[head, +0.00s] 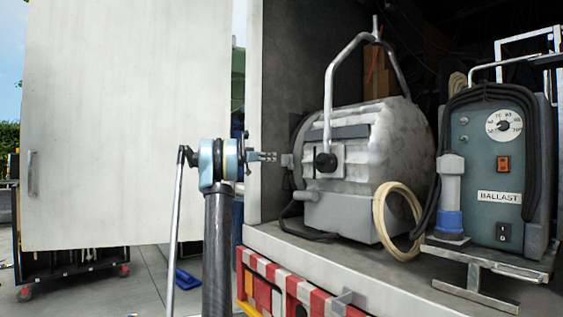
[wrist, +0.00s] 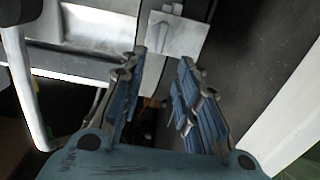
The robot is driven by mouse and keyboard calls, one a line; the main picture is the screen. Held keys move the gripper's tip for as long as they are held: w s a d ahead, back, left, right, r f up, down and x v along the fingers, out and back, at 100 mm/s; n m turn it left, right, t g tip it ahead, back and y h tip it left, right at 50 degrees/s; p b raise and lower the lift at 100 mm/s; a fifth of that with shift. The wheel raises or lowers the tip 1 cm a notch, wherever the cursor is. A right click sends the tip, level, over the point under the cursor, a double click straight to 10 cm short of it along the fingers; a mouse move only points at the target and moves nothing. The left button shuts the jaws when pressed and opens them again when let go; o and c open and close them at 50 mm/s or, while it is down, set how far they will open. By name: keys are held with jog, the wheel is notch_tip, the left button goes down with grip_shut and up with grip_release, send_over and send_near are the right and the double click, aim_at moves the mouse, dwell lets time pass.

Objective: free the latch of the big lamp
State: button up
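The big lamp (head: 375,150) is a scuffed grey housing with a tubular yoke and a black side knob, standing on the truck bed. A small grey metal tab, which looks like its latch (head: 287,160), sticks out at its left front edge. My gripper (head: 272,157) points right at this tab, very close to it; contact cannot be told. In the wrist view my gripper (wrist: 162,57) has its blue-padded fingers apart with nothing held. A pale metal plate, apparently the latch (wrist: 178,37), lies just beyond the fingertips, with a small light piece at its top.
A ballast box (head: 490,160) with a dial and cables stands right of the lamp. A coiled cream cable (head: 383,215) hangs by the lamp's base. The open white truck door (head: 120,120) fills the left. The red-and-white striped truck edge (head: 290,285) lies below.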

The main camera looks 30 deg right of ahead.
aim_at(288, 162)
jog(key=d, duration=0.9)
jog(key=shift+w+d, duration=0.25)
jog(key=shift+w, duration=0.1)
jog(key=shift+c, duration=0.2)
grip_shut()
